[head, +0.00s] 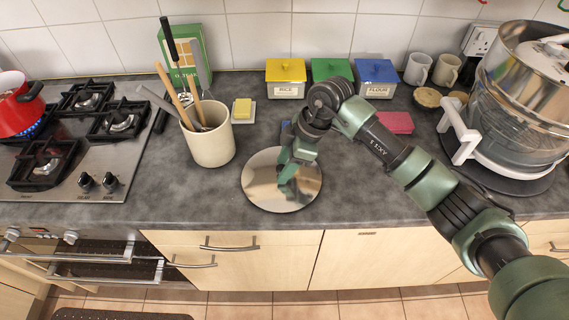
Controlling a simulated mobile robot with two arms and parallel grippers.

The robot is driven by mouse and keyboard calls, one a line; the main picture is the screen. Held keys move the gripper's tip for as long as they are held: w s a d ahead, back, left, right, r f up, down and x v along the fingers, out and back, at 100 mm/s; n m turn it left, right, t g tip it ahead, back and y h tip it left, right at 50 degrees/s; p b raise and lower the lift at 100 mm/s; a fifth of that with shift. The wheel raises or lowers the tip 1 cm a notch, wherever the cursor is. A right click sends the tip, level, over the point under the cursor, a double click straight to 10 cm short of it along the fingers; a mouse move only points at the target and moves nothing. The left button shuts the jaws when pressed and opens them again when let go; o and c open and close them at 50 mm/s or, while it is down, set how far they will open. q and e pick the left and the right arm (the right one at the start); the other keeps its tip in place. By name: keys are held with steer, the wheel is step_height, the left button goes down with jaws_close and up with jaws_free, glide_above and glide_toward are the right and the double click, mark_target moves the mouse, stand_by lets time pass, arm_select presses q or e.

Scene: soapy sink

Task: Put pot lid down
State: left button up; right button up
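The pot lid (262,195) is a round, shiny, mirror-like disc in the middle of the counter, near its front edge. It lies roughly flat; I cannot tell whether it rests on the counter or is slightly above it. My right gripper (288,174) points down over the lid's middle and right part, and its reflection shows in the metal. The lid's handle is hidden, and the fingertips are too unclear to show whether they grip it. My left gripper is out of view.
A utensil crock (208,146) and a butter dish (243,108) stand to the left. A gas hob with a red pot (18,106) is far left. Yellow, green and blue tins (376,78) line the wall. A large glass-and-metal pot (520,105) is at right. Counter right of the lid is mostly clear.

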steer(key=shift+r, duration=0.15)
steer(key=b+v, duration=0.2)
steer(key=v, duration=1)
